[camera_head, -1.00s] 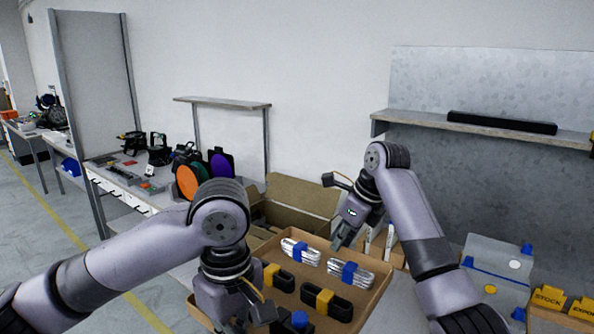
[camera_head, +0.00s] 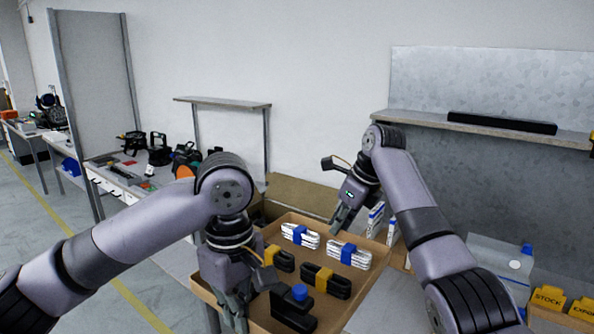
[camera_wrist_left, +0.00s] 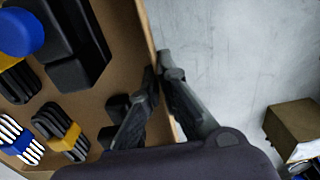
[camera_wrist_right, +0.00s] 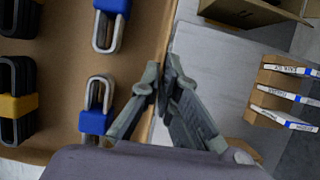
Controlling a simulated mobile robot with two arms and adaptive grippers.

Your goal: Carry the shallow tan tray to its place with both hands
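The shallow tan tray (camera_head: 311,258) is in front of me in the head view. It carries silver cable bundles with blue bands (camera_head: 349,255), black bundles with yellow bands (camera_head: 326,281) and a black piece with a blue knob (camera_head: 292,311). My left gripper (camera_head: 238,318) is on its near left side; in the left wrist view its fingers (camera_wrist_left: 160,76) close on the tray wall (camera_wrist_left: 146,35). My right gripper (camera_head: 338,224) is at the far side; in the right wrist view its fingers (camera_wrist_right: 163,72) pinch the opposite wall (camera_wrist_right: 167,35).
An open cardboard box (camera_head: 300,194) stands behind the tray, partly hidden. White-and-blue packets (camera_head: 376,219) stand right of it. A cluttered bench (camera_head: 125,170) lies to the left.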

